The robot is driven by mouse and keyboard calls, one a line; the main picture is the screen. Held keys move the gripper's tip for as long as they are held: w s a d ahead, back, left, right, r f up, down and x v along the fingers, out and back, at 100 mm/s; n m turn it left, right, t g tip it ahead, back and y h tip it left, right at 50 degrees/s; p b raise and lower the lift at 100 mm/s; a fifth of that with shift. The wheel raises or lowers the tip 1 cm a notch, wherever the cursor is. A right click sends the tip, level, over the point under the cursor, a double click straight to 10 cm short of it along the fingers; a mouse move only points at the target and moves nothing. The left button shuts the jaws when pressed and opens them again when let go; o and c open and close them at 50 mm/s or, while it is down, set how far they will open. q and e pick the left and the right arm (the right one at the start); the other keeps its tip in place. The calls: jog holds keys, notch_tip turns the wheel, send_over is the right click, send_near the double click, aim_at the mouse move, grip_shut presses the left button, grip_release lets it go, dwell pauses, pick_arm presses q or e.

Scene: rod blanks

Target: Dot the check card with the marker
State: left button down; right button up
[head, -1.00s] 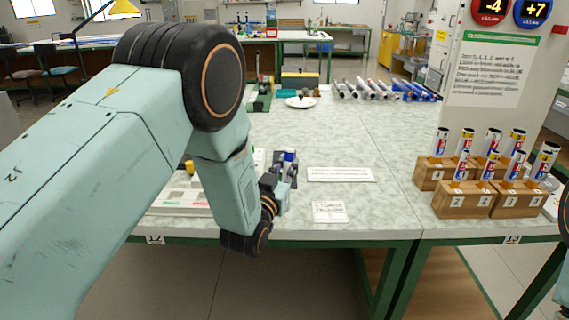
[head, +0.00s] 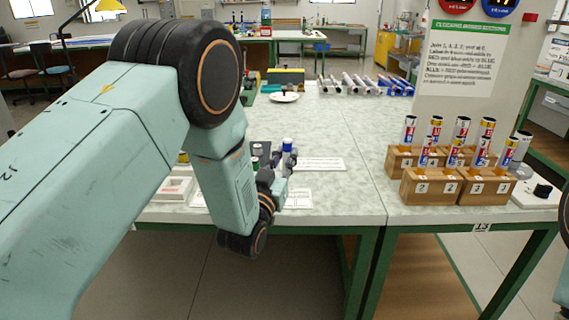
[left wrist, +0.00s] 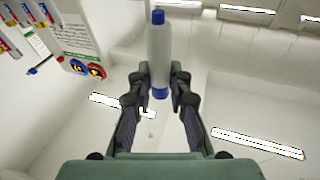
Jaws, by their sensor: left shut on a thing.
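My left gripper (head: 280,162) is shut on a marker and holds it above the front of the near table. In the left wrist view the marker (left wrist: 160,52) is a white cylinder with blue ends, gripped between the two fingers (left wrist: 160,92). In the head view only its blue end (head: 288,143) shows clearly above the fingers. A small white printed card (head: 298,199) lies near the table's front edge, partly hidden behind my gripper. A longer white printed strip (head: 320,164) lies farther back. I cannot tell which is the check card. My right gripper is out of view.
Wooden numbered blocks (head: 430,187) with several upright labelled rods stand at the right, before a printed sign board (head: 458,60). A white plate (head: 284,97) and several lying rods are at the back. The table middle is clear.

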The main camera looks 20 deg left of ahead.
pick_arm(q)
jog(key=shift+d+r, duration=0.2)
jog(key=shift+r, duration=0.15)
jog(key=shift+s+r+t, duration=0.15)
jog(key=shift+r+t, duration=0.05)
jog(key=shift+t, duration=0.1)
jog(key=shift+a+f+b, duration=0.25)
jog(key=shift+f+b, duration=0.1)
jog(key=shift+f, duration=0.1)
notch_tip(320, 180, down, 5)
jog(key=b, duration=0.4)
jog(key=shift+d+f+b, duration=0.15)
jog(key=shift+f+b, duration=0.3)
jog(key=shift+f, duration=0.1)
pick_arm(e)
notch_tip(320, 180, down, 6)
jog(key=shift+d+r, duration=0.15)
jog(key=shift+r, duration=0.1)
pick_arm(q)
jog(key=shift+f+b, duration=0.35)
jog(key=shift+f, duration=0.35)
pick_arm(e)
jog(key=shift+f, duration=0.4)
